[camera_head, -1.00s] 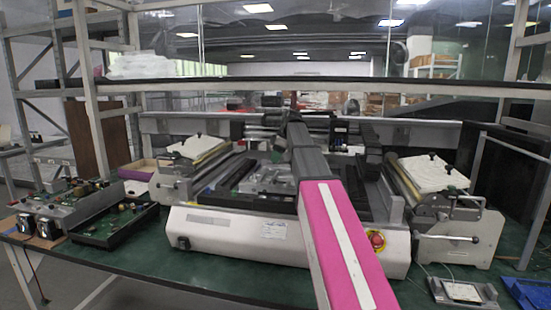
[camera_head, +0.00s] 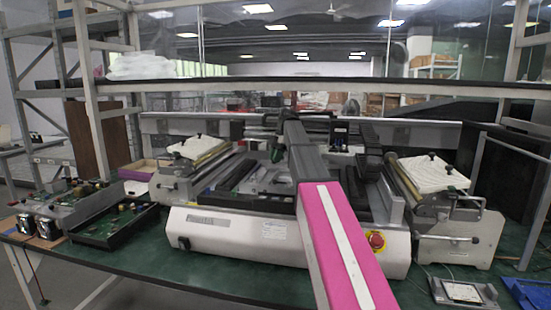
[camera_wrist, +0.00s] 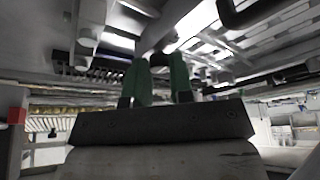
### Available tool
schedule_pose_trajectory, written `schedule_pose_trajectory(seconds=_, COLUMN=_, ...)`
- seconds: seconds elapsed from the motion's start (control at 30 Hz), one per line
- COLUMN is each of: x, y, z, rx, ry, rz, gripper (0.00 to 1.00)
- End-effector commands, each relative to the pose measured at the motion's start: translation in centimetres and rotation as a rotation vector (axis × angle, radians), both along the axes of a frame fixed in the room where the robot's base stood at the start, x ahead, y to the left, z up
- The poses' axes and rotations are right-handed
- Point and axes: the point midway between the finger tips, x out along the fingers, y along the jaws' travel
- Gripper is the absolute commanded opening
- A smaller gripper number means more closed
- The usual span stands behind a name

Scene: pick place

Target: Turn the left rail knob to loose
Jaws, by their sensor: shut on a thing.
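My gripper (camera_wrist: 160,64) shows in the wrist view as two green fingers rising from a dark crossbar. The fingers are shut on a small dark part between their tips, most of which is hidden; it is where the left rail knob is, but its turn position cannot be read.
A red emergency button (camera_head: 376,240) sits on the machine's front right. A clamp fixture (camera_head: 462,235) stands to the right. A shelf bar (camera_head: 330,86) crosses above. In the wrist view, metal bars crowd around the fingers.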

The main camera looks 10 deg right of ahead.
Motion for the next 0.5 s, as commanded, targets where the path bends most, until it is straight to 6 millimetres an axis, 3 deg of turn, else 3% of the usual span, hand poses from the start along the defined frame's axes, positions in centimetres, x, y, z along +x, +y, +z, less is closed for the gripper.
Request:
schedule_pose_trajectory(seconds=0.47, x=0.01, y=-0.02, z=-0.05, rx=-0.002, ry=-0.001, rz=0.015, gripper=0.00)
schedule_pose_trajectory(seconds=0.5, x=0.01, y=-0.02, z=-0.05, rx=-0.002, ry=-0.001, rz=0.015, gripper=0.25)
